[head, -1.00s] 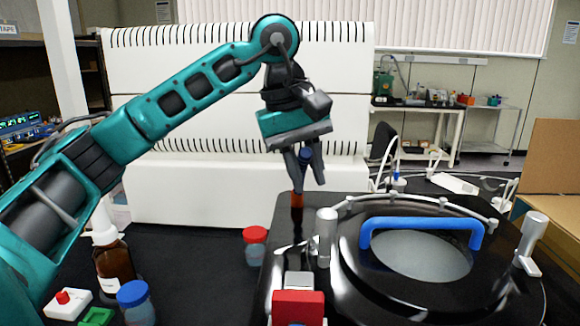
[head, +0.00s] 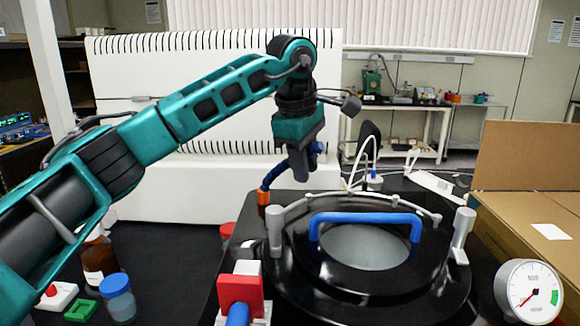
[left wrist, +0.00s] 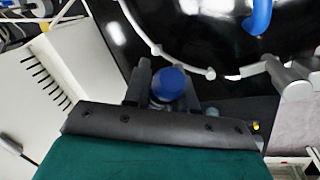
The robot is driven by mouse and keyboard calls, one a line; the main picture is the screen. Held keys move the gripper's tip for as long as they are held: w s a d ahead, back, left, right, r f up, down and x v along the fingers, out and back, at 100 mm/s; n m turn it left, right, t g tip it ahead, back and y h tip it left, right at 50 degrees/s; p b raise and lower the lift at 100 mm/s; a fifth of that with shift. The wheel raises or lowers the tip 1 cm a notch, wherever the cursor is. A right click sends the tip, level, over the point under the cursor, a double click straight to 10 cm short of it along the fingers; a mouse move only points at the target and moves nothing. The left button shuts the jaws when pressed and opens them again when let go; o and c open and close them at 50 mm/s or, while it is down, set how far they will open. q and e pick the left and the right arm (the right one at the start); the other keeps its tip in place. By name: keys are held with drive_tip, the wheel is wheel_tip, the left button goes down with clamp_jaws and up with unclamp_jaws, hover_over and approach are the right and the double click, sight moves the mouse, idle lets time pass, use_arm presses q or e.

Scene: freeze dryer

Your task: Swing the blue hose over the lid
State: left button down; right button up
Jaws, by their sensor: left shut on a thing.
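The blue hose (head: 273,177) rises from an orange fitting (head: 263,197) at the back left of the black chamber and bends right up to my left gripper (head: 303,165). My left gripper is shut on its upper end, behind the lid's rear left edge. In the left wrist view, the round blue hose end (left wrist: 169,83) sits between the two fingers (left wrist: 164,90). The round black lid (head: 300,262) has a window and a blue bar handle (head: 365,218), and lies flat. The handle also shows in the left wrist view (left wrist: 257,17). My right gripper is not in view.
A silver rail (head: 345,201) with posts rings the lid's back. A red block (head: 240,290) stands at the front left, a gauge (head: 530,291) at the front right. Bottles (head: 117,297) are on the left and cardboard boxes (head: 530,215) on the right.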

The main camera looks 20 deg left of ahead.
use_arm(q)
drive_tip(key=shift+w+d+n+y, duration=0.2)
drive_tip(key=shift+w+n+y, duration=0.1)
drive_tip(key=shift+w+n, duration=0.75)
drive_tip(key=shift+r, duration=0.1)
drive_tip(key=c, duration=1)
unclamp_jaws()
drive_tip(key=v, duration=1.2)
drive_tip(key=shift+r, duration=0.4)
